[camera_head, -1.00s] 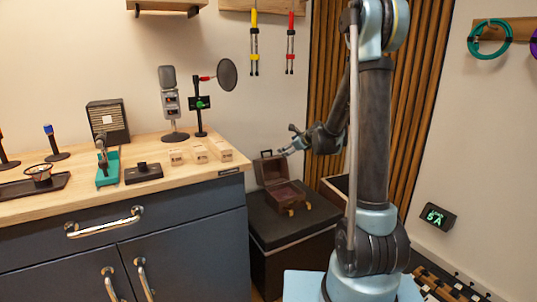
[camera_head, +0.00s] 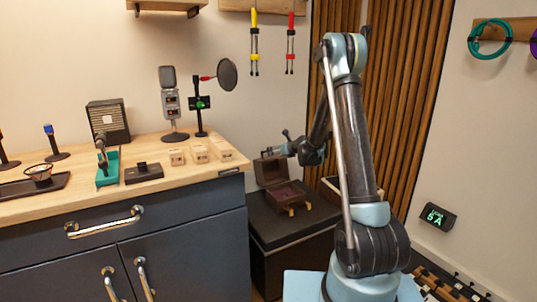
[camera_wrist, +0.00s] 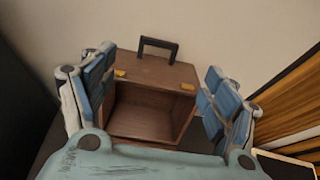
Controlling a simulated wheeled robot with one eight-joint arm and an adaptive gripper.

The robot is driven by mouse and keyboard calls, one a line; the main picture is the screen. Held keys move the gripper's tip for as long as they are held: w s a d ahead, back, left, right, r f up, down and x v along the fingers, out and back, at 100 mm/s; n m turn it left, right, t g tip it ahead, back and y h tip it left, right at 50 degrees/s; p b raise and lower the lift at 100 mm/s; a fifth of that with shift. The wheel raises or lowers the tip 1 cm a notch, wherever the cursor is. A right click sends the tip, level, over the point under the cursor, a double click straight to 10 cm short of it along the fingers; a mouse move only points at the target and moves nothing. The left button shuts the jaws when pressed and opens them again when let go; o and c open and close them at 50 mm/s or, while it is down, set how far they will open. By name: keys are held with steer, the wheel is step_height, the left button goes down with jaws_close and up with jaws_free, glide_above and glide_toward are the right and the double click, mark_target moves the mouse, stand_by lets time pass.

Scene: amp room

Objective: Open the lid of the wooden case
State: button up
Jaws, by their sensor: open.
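The wooden case (camera_head: 286,194) stands on a dark cabinet, with its lid (camera_head: 269,174) raised upright at the back. The lid's hollow inner side faces forward, and two brass latches sit at the front of the base. In the wrist view the raised lid (camera_wrist: 150,112) shows its open inside, brass catches and a dark handle (camera_wrist: 158,45) on its edge. My gripper (camera_head: 281,149) is at the top of the lid. In the wrist view my gripper (camera_wrist: 158,88) is open, its blue fingers on either side of the lid. Whether they touch it cannot be told.
A wooden-topped counter (camera_head: 75,205) with microphones and small wooden blocks stands left of the case. The dark cabinet (camera_head: 285,232) has some bare top in front of the case. A slatted wood panel (camera_head: 408,110) rises behind my arm.

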steer(key=x, duration=1.1)
steer(key=shift+w+a+f, duration=0.1)
steer(key=shift+w+a, duration=0.1)
steer(key=shift+w, duration=0.05)
